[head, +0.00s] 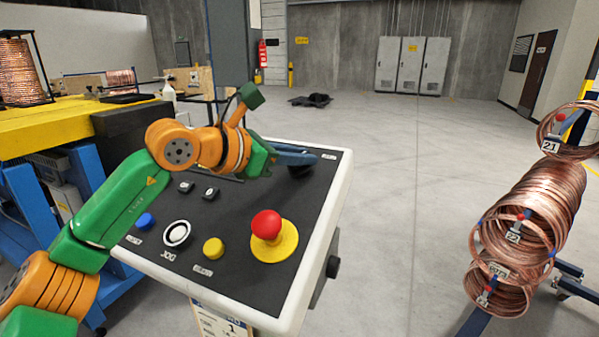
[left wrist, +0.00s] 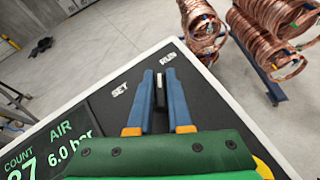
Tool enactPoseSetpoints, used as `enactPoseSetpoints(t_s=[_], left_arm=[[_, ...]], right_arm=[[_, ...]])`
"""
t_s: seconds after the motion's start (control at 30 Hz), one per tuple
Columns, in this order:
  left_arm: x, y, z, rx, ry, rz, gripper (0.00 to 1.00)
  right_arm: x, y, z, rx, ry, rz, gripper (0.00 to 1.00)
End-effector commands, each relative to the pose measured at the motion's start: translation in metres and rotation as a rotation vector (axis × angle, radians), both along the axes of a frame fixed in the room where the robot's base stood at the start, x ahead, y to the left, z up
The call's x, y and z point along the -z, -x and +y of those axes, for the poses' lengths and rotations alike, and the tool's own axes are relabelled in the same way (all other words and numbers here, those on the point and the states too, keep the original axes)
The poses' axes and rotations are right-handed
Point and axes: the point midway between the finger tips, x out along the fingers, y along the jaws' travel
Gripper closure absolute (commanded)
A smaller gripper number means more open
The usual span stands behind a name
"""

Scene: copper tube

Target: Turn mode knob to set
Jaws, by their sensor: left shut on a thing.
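The mode knob (left wrist: 160,92) is a dark bar with a white mark on the panel. In the left wrist view it lies between the two blue fingers of my left gripper (left wrist: 160,76), which is shut on it. Its white-marked end points up the picture, closer to the RUN label (left wrist: 168,57) than to the SET label (left wrist: 119,90). In the head view my left gripper (head: 306,159) reaches across the far right corner of the control panel (head: 222,230), and its fingers hide most of the knob. My right gripper is not in view.
The panel also has a red mushroom button (head: 266,224) on a yellow disc, a yellow button (head: 213,248), a white-ringed button (head: 177,233) and a blue button (head: 145,221). Copper coils (head: 530,220) stand on a rack at right. The floor between is clear.

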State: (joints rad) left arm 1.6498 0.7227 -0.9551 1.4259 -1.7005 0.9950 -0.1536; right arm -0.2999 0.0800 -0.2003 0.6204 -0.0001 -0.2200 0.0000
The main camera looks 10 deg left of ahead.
Motion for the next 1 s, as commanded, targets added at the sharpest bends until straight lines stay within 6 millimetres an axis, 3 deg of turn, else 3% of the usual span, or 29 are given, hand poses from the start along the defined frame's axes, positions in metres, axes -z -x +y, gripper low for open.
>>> enactPoseSetpoints(t_s=[0.03, 0.1, 0.5, 0.73, 1.0], left_arm=[[0.015, 0.0, -0.001, -0.033, 0.007, 0.007, 1.0], [0.015, 0.0, -0.001, -0.094, 0.034, 0.013, 1.0], [0.011, -0.001, 0.0, -0.442, 0.189, 0.045, 1.0], [0.007, -0.002, 0.001, -0.643, 0.276, 0.063, 1.0], [0.004, -0.002, 0.004, -0.874, 0.378, 0.086, 1.0]], right_arm=[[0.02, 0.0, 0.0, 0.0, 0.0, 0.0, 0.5], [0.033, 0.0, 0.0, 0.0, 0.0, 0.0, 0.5], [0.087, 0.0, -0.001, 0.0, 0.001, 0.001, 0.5], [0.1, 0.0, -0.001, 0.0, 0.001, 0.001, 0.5], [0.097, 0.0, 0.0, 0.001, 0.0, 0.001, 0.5]])
